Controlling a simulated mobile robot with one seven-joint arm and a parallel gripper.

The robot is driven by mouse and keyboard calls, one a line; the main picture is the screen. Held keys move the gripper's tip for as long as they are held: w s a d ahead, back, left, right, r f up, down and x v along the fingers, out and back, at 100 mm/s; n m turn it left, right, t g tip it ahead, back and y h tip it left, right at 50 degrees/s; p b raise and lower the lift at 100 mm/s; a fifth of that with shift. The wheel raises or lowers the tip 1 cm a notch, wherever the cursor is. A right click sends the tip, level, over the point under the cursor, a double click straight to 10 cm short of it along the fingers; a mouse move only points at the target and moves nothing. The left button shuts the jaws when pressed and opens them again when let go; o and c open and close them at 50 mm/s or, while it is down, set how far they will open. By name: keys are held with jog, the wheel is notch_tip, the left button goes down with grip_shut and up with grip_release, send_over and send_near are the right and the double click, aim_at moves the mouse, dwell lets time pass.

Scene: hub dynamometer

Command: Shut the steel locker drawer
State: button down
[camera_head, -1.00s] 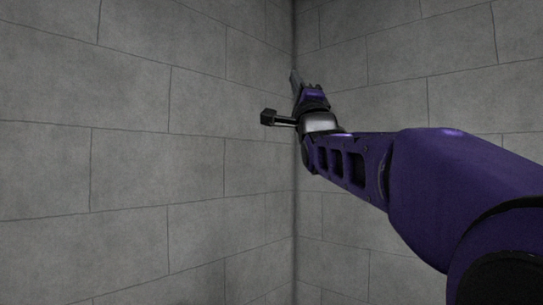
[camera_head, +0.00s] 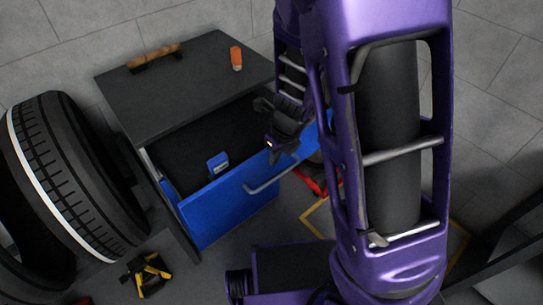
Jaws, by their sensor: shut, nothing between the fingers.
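The steel locker (camera_head: 185,75) stands in the upper left, with a dark flat top. Its drawer (camera_head: 232,207) is pulled well out, and I see its blue front and dark inside from above. The drawer's grey bar handle (camera_head: 268,187) sticks out from the front. A small blue object (camera_head: 218,164) stands inside the drawer. My gripper (camera_head: 275,157) is shut and empty, by the right end of the drawer front, above and beyond the handle in the picture. I cannot tell whether it touches the drawer. My purple arm hides what lies to the right.
A large tyre (camera_head: 62,170) stands left of the locker. An orange cylinder (camera_head: 236,58) and a brown-handled thing (camera_head: 154,56) sit on its top. A yellow-black object (camera_head: 147,273) lies on the floor. A red thing (camera_head: 316,181) shows partly behind my arm.

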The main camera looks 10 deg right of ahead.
aim_at(269, 173)
jog(key=b+x, duration=0.5)
jog(key=x, duration=0.5)
jog(key=shift+a, duration=0.1)
